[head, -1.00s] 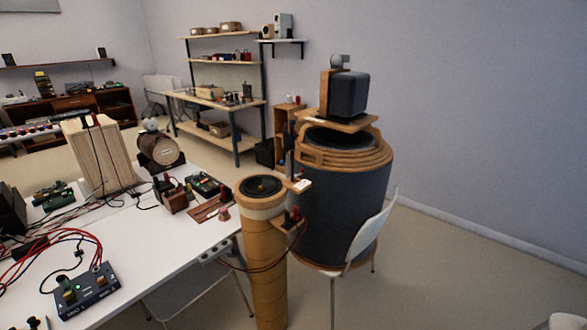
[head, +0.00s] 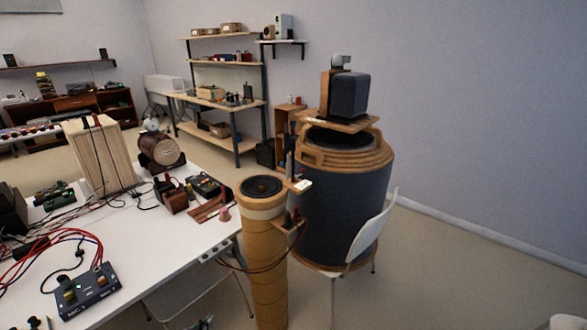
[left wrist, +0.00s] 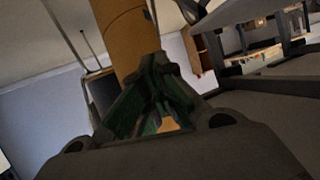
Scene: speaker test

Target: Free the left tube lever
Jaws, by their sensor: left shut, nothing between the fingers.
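A tall tan tube speaker (head: 266,265) with a dark driver on top stands beside the table's right end in the head view. A small wooden bracket (head: 291,226) with a dark part sticks out from its right side. A dark upright piece (head: 291,160) and a pale plate (head: 300,185) are by its rim. I cannot tell which part is the lever. My left gripper (head: 205,323) barely shows at the bottom edge, low and left of the tube. In the left wrist view, its green-grey fingers (left wrist: 156,65) are shut and empty, with the tan tube (left wrist: 127,35) behind them. My right gripper is not seen.
The white table (head: 150,255) holds cables, a control box (head: 88,291) and circuit boards. A large dark drum-shaped speaker (head: 345,205) stands close behind the tube, with a white chair (head: 370,232) beside it. Thin cables loop from the tube's bracket. Open floor lies to the right.

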